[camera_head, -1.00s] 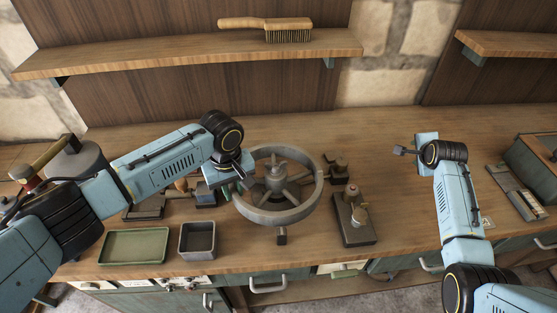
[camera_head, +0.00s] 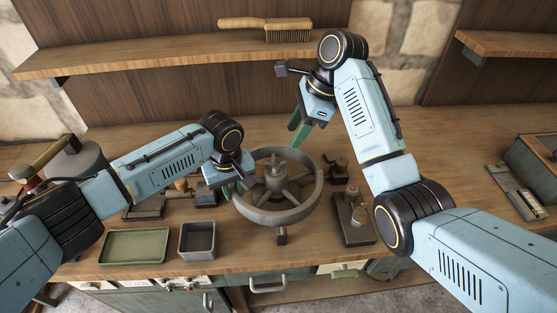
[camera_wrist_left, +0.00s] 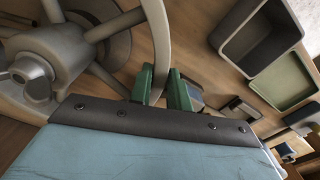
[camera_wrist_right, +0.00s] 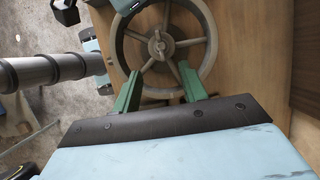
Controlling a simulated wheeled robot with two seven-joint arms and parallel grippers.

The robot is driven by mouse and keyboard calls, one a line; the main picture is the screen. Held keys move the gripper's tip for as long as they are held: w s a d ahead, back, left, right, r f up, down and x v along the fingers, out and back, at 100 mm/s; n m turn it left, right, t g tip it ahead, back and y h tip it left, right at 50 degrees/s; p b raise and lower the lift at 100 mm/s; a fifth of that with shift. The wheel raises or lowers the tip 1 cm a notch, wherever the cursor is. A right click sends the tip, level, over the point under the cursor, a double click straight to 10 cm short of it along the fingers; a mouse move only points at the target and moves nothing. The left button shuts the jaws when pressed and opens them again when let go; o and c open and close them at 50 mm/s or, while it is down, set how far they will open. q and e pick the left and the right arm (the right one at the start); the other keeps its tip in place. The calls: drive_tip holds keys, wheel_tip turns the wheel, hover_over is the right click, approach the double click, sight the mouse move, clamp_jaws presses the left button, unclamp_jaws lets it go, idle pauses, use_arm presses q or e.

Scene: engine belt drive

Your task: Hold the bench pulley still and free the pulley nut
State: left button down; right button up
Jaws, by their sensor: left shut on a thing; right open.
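The bench pulley (camera_head: 283,215) is a grey spoked wheel lying flat above the bench. Its rim (camera_wrist_left: 158,30) passes between the green fingers of my left gripper (camera_wrist_left: 163,85), which is shut on it at the wheel's left side. The pulley nut (camera_wrist_right: 157,45) sits at the hub and has small side wings in the right wrist view. My right gripper (camera_head: 298,128) is open and empty, with fingers pointing down, above the wheel's far side. In the right wrist view its fingertips (camera_wrist_right: 158,77) are spread in front of the wheel, apart from the nut.
A green tray (camera_head: 133,262) and a grey bin (camera_head: 197,240) stand at the front left of the bench. A dark block with a post (camera_head: 354,232) stands right of the pulley, close to my right arm. A brush (camera_head: 287,30) lies on the shelf behind.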

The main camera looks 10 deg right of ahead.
sight(275, 166)
drive_tip(key=x, duration=1.1)
drive_tip(key=shift+c, duration=0.2)
clamp_jaws()
